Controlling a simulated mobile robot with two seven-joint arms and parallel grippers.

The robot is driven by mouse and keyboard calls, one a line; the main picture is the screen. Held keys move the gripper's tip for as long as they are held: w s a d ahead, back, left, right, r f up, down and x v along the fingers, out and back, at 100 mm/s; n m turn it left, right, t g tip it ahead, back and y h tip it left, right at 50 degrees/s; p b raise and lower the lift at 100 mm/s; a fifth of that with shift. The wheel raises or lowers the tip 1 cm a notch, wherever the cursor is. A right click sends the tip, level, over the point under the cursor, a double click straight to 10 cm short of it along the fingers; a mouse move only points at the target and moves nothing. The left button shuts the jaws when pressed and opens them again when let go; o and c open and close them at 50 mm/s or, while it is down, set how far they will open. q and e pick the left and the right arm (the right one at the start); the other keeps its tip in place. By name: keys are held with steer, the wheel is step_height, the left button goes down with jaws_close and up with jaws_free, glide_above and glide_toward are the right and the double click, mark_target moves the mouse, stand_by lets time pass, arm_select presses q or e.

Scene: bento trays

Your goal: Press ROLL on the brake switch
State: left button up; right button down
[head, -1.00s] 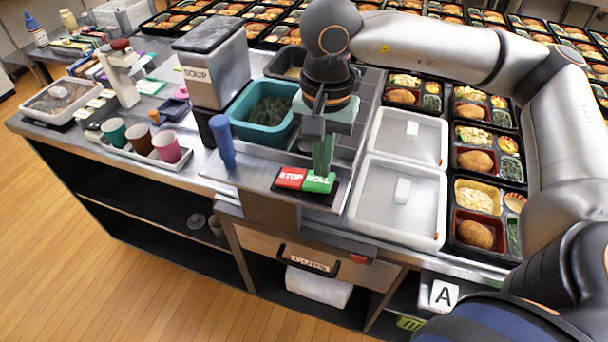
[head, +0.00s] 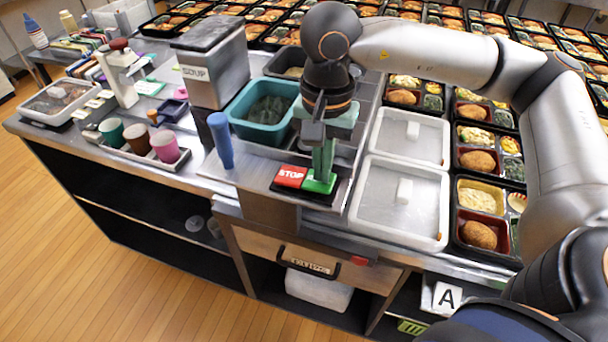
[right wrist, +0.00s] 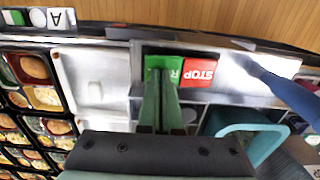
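The brake switch is a dark base with a red STOP button (head: 290,176) on the left and a green ROLL button (head: 316,187) on the right. My right gripper (head: 323,177) points down over the ROLL button, its green fingers together with nothing between them. In the right wrist view, the fingertips (right wrist: 160,72) overlap the green ROLL button (right wrist: 151,62) and hide most of its lettering; they seem to be at its surface, though contact is hard to tell. The STOP button (right wrist: 199,71) is uncovered beside them. My left gripper is out of view.
A blue upright post (head: 221,141) stands left of the switch. A teal tub (head: 238,123) is behind it, and white lidded trays (head: 439,215) lie to the right. Filled bento trays (head: 462,250) stand farther right. A drawer (head: 250,247) is below.

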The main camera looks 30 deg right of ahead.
steer(key=shift+f, duration=0.3)
steer(key=shift+r+p, duration=1.85)
steer(key=shift+r, duration=1.7)
